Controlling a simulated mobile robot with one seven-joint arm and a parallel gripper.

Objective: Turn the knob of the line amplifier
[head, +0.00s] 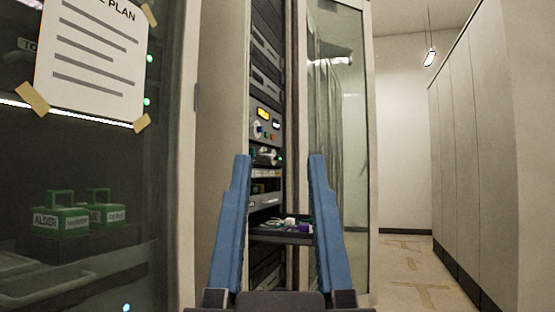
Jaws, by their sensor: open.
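My gripper (280,157) is open and empty in the middle of the head view, its two blue fingers pointing up and forward. Between and beyond the fingers stands an equipment rack (266,85). One rack unit has lit yellow displays (264,113) and small coloured controls (266,132). Just below it, between the fingertips, a dark unit (264,156) carries a pale knob-like part and a small green light. I cannot tell for sure which unit is the line amplifier. The left finger partly covers the rack's lower left edge.
A glass door (340,120) stands open right of the rack. A rack shelf (280,236) holds small loose items. At left, green-handled boxes (60,219) sit behind glass bearing a taped paper plan (90,60). Floor is free at right, beside tall cabinets (470,150).

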